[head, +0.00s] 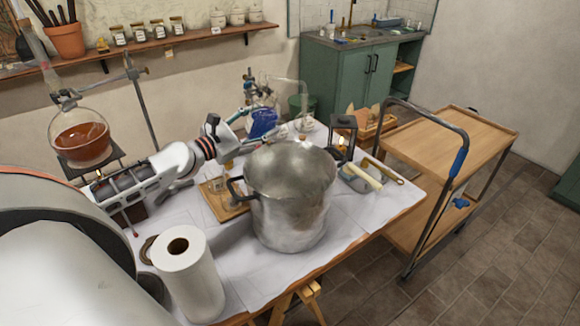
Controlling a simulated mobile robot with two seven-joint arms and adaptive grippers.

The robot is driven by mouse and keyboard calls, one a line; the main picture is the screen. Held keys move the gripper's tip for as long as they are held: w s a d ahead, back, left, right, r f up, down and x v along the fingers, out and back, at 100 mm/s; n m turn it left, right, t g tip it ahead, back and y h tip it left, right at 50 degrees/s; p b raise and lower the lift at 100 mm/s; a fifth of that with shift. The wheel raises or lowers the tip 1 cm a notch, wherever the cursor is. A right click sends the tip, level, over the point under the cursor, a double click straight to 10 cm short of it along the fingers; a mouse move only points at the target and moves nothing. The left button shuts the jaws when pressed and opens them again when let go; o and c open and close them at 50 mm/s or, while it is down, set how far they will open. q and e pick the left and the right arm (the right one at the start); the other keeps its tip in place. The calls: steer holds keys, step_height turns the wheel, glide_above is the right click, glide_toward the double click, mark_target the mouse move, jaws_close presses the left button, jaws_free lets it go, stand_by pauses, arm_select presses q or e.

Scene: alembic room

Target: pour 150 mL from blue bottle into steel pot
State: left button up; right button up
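The steel pot (291,205) stands upright and open-topped on the cloth-covered table, right of the middle. My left gripper (262,129) reaches in from the left to just behind the pot's rim. Its fingers lie on either side of a blue object (263,121), which looks like the blue bottle. I cannot tell whether the fingers press on it. The bottle's lower part is hidden by the gripper, and its mouth and liquid level cannot be made out. My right gripper is not in view.
A paper towel roll (190,277) stands at the front left. A round flask with amber liquid (84,140) sits on a stand behind my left arm. A small lantern (343,135) and glassware are behind the pot. A wooden cart (450,145) stands to the right.

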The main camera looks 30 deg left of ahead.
arm_select(q)
steer(key=shift+d+r+m, duration=0.15)
steer(key=shift+r+m, duration=0.55)
steer(key=shift+m, duration=0.1)
steer(key=shift+a+f+m, duration=0.3)
steer(key=shift+f+m, duration=0.4)
steer(key=shift+m, duration=0.1)
steer(key=shift+f, duration=0.1)
steer(key=shift+w+a+f+m, duration=0.15)
steer(key=shift+a+f+m, duration=0.1)
steer(key=shift+f+m, duration=0.2)
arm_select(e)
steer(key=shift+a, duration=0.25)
arm_select(q)
steer(key=shift+b, duration=0.4)
steer(key=shift+f+m, duration=0.1)
steer(key=shift+m, duration=0.15)
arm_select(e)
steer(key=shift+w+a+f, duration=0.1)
